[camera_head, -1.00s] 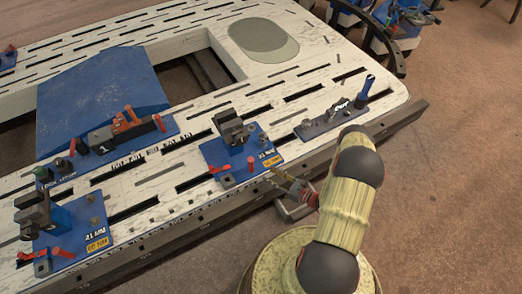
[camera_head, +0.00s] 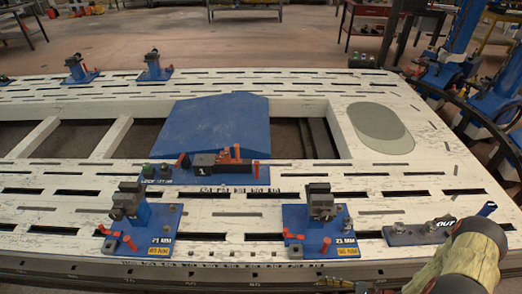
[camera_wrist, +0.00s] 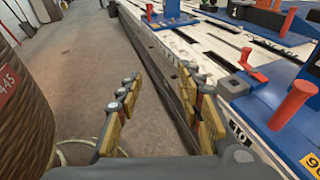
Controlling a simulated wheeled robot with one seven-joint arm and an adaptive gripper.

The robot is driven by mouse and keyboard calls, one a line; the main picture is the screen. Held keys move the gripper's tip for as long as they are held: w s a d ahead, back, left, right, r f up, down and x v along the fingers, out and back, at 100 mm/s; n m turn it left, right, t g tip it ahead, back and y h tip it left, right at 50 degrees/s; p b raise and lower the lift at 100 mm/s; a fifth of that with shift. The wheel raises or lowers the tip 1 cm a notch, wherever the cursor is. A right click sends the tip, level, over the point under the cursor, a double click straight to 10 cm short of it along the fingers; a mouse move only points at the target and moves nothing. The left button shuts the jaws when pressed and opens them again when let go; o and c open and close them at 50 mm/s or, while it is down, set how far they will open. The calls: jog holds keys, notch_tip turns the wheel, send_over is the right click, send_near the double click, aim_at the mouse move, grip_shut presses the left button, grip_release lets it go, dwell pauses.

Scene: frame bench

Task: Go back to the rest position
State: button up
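My gripper (camera_wrist: 165,92) shows in the wrist view with its two yellow-and-grey fingers spread apart and nothing between them. It is beside the frame bench's edge, over the floor. In the head view my arm reaches in at the lower right corner, and the fingers cannot be made out there. The white slotted bench (camera_head: 390,215) spans the head view. A blue clamp fixture (camera_head: 318,225) with red handles stands near its front edge, left of my arm. In the wrist view a blue fixture with red pegs (camera_wrist: 293,104) is right of my gripper.
A second clamp fixture (camera_head: 140,222) stands farther left. A fixture marked 1 (camera_head: 215,168) sits by a blue wedge-shaped block (camera_head: 215,125). A plate marked OUT (camera_head: 418,232) lies close to my arm. Open floor (camera_wrist: 110,45) runs along the bench; a brown ribbed object (camera_wrist: 20,110) is at left.

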jog(key=s+d+r+n+g+h+p, duration=0.1)
jog(key=s+d+r+n+g+h, duration=0.2)
jog(key=r+n+h, duration=0.8)
jog(key=s+r+n+g+p, duration=0.15)
jog(key=r+n+g, duration=0.3)
jog(key=r, duration=1.45)
jog(key=s+a+r+n+t+h, duration=0.1)
jog(key=a+r+n+t, duration=0.2)
jog(key=r, duration=0.8)
jog(key=s+a+r+n+t+h, duration=0.2)
jog(key=a+r+t, duration=0.3)
jog(key=r, duration=0.6)
jog(key=shift+s+r+n+h+p, duration=0.15)
jog(key=shift+r+n+h+p, duration=0.25)
jog(key=shift+n, duration=0.45)
jog(key=shift+f, duration=0.15)
jog(key=shift+c, duration=0.8)
jog(key=shift+d, duration=0.1)
